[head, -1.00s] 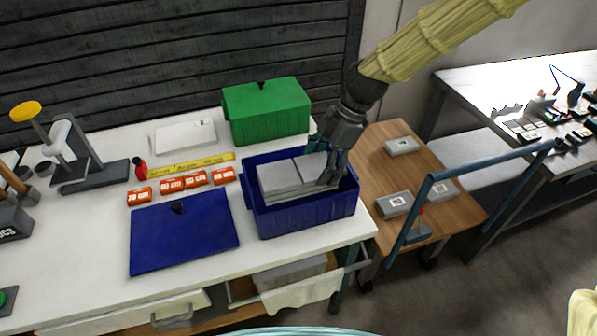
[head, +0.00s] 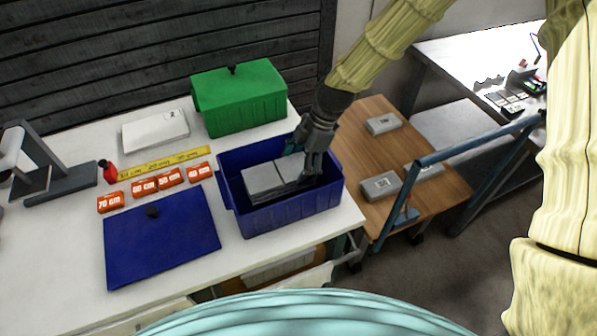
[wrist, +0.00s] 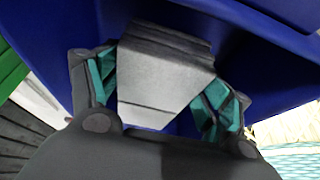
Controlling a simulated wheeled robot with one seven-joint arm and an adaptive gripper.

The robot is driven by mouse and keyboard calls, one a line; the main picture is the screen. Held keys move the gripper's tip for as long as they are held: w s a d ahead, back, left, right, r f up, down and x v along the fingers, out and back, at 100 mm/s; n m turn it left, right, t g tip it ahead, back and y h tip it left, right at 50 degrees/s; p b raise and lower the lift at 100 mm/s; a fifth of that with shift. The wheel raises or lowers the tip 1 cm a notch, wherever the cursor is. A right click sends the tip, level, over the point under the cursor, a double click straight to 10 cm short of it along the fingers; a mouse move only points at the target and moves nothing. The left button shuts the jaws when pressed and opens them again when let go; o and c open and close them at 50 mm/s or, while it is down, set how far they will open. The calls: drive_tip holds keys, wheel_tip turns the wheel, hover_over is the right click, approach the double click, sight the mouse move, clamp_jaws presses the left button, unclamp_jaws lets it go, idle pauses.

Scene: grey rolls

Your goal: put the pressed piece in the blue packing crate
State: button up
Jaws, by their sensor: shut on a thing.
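The pressed piece (head: 264,180) is a pale grey block with a dark seam across its top, and it lies inside the blue packing crate (head: 290,215), below the rim. My gripper (head: 308,172) reaches down into the crate's right part and is shut on the block's right end. In the wrist view, the grey block (wrist: 163,78) sits between the teal-padded fingers, with blue crate walls (wrist: 270,45) around it. Whether the block touches the crate floor is hidden.
A green lidded box (head: 240,100) stands behind the crate. A blue lid-like panel (head: 160,240) and orange labelled blocks (head: 170,178) lie to its left. A wooden cart (head: 365,150) at the right holds several grey pieces, with a blue handle rail (head: 440,160).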

drive_tip(key=shift+s+f, duration=0.1)
drive_tip(key=shift+f, duration=0.3)
drive_tip(key=f, duration=0.3)
drive_tip(key=shift+w+p, duration=0.2)
drive_tip(key=shift+p, duration=0.2)
drive_tip(key=shift+s, duration=0.1)
drive_tip(key=o, duration=1.1)
drive_tip(key=shift+f, duration=0.1)
drive_tip(key=b+v, duration=0.2)
drive_tip(key=v, duration=1)
drive_tip(key=shift+b, duration=0.4)
